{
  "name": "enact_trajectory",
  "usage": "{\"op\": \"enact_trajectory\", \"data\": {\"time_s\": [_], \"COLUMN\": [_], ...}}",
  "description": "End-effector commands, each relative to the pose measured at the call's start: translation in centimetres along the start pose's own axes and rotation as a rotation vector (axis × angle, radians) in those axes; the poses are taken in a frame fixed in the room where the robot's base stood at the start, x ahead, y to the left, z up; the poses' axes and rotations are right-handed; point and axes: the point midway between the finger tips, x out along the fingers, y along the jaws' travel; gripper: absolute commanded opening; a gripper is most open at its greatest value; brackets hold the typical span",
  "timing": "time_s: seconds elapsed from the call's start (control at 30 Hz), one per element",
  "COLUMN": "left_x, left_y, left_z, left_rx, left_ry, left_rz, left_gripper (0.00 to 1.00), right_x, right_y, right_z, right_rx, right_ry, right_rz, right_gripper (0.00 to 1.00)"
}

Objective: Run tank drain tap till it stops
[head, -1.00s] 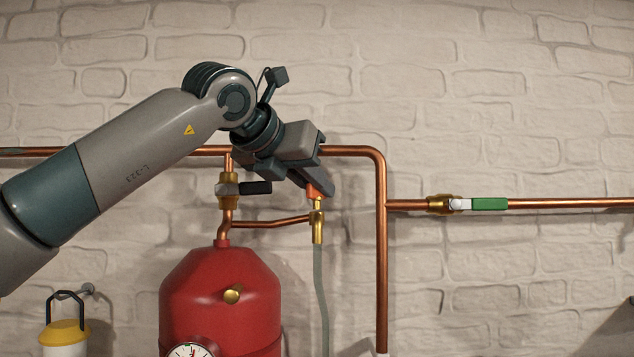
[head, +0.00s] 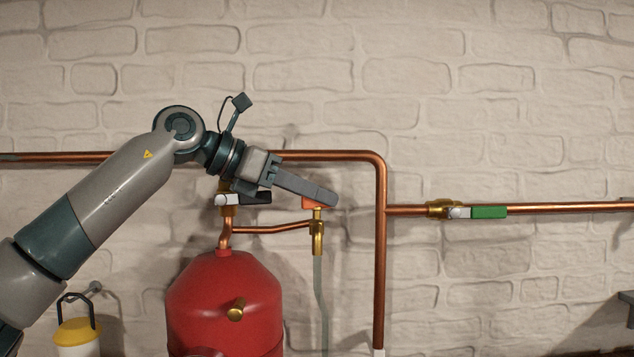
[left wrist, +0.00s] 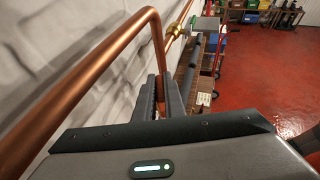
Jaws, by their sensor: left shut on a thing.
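The drain tap (head: 317,232) is a small brass tap on a copper branch beside the red tank (head: 222,305), with a grey hose (head: 319,285) hanging below it. Its orange handle (head: 309,203) shows at the fingertips. My left gripper (head: 322,197) comes in from the upper left and is shut on this handle, hiding part of it. The fingers slope gently down to the right. In the left wrist view the fingers (left wrist: 160,95) are close together, and the handle cannot be made out clearly. My right gripper is not in view.
A black-handled valve (head: 228,199) sits just below my left wrist. A copper pipe (head: 381,270) bends down to the right of the tap. A green-handled valve (head: 488,212) is further right. A yellow-topped lantern (head: 77,332) hangs at lower left.

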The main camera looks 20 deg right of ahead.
Motion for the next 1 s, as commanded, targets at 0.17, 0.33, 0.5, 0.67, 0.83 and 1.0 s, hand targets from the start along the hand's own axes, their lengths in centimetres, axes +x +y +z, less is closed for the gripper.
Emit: {"op": "enact_trajectory", "data": {"time_s": [0.17, 0.33, 0.5, 0.67, 0.83, 1.0], "left_x": [-0.20, -0.20, -0.18, -0.12, -0.15, -0.94], "left_y": [0.04, 0.04, 0.04, 0.02, 0.02, 0.08], "left_z": [0.26, 0.25, 0.24, 0.14, 0.06, -0.09], "left_rx": [0.004, 0.004, 0.004, 0.003, 0.003, 0.003], "left_ry": [-0.006, -0.006, -0.006, -0.003, -0.002, -0.002], "left_rz": [-0.005, -0.005, -0.004, -0.005, -0.006, -0.004], "left_gripper": [0.00, 0.00, 0.28, 0.28, 0.28, 0.28], "right_x": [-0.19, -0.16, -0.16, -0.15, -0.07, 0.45], "right_y": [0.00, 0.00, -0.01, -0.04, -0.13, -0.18], "right_z": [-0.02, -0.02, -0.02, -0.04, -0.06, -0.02], "right_rx": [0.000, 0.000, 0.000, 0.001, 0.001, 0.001], "right_ry": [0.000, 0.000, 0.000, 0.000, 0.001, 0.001], "right_rz": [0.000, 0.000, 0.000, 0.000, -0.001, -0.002], "right_gripper": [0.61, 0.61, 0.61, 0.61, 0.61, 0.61]}}
